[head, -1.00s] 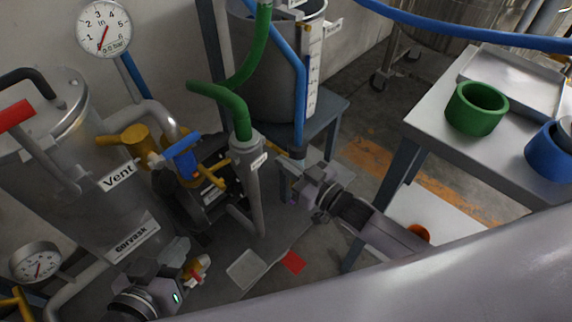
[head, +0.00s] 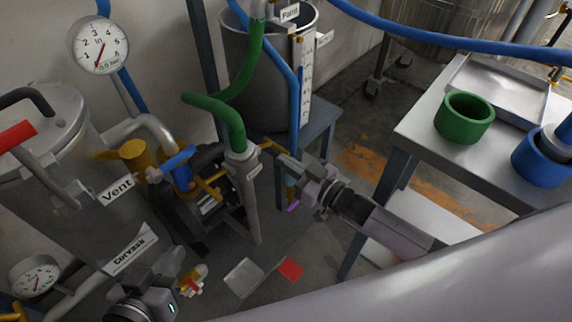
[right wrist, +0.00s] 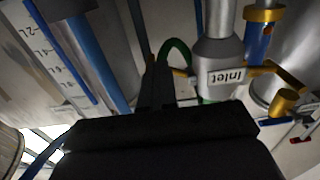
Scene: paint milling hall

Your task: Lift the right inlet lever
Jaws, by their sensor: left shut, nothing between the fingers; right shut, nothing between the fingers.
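The inlet pipe (head: 254,205) stands grey and upright in the middle of the head view, with a green hose on top and an "Inlet" label. Its right lever (head: 268,145) is a short yellow bar sticking out to the right. In the right wrist view the picture is upside down, and this lever (right wrist: 182,72) shows left of the label, beside my dark fingers. My right gripper (head: 284,158) is shut and empty, close to the lever's outer end; I cannot tell whether they touch. My left gripper (head: 172,262) is shut at the lower left, partly cut off.
A left yellow lever (head: 212,186) and a blue-handled valve (head: 178,160) sit beside the pipe. The Corvask tank (head: 70,200) fills the left. A Paint vat (head: 258,90) stands behind. A table (head: 425,130) with green (head: 464,118) and blue cups is at right.

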